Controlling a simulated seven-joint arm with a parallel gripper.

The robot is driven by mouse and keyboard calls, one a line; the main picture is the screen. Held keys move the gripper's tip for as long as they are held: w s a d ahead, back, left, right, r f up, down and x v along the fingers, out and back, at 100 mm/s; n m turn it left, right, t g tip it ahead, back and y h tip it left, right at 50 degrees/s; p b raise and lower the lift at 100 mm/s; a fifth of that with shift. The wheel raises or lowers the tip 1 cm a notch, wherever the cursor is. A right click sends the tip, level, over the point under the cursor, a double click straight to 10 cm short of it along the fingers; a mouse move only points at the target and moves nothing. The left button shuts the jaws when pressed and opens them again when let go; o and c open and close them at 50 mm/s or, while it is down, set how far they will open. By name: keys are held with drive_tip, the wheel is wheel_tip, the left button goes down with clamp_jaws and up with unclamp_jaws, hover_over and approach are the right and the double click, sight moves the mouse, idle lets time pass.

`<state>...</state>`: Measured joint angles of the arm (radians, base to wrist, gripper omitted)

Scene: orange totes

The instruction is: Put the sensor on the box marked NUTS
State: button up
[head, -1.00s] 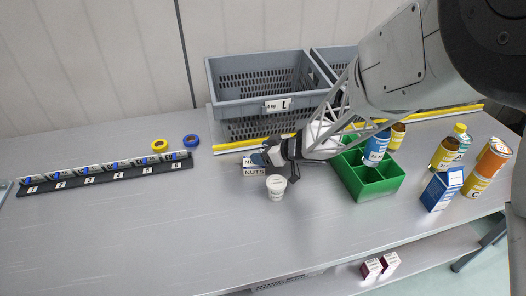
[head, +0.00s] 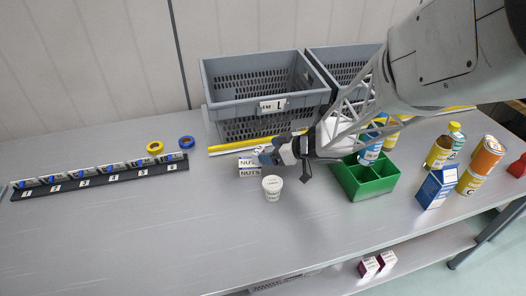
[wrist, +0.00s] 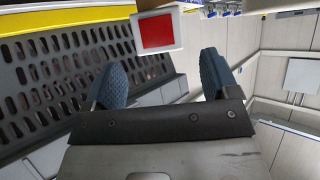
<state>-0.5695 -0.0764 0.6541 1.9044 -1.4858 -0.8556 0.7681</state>
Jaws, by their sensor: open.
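The box marked NUTS (head: 249,172) stands on the grey table near the middle, with lettering on two white faces. My gripper (head: 265,156) is just behind and right of it in the head view, overlapping its upper right corner. In the wrist view, my gripper's blue fingers (wrist: 160,75) are spread, with an empty gap. A small white block with a red square face (wrist: 158,33) is beyond the fingertips, apart from them; it may be the sensor, though I cannot tell for sure. What bears it is mostly out of frame.
A white tub (head: 272,188) stands close in front of the NUTS box. A numbered rack (head: 100,179) is left, with yellow (head: 155,147) and blue (head: 187,142) tape rolls behind. Grey crates (head: 262,105) stand behind; a green bin (head: 370,185) and cans are right. The front left table is clear.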

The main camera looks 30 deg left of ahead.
drive_tip(key=v, duration=0.6)
drive_tip(key=shift+d, duration=0.3)
drive_tip(key=shift+r, duration=0.15)
idle(0.4)
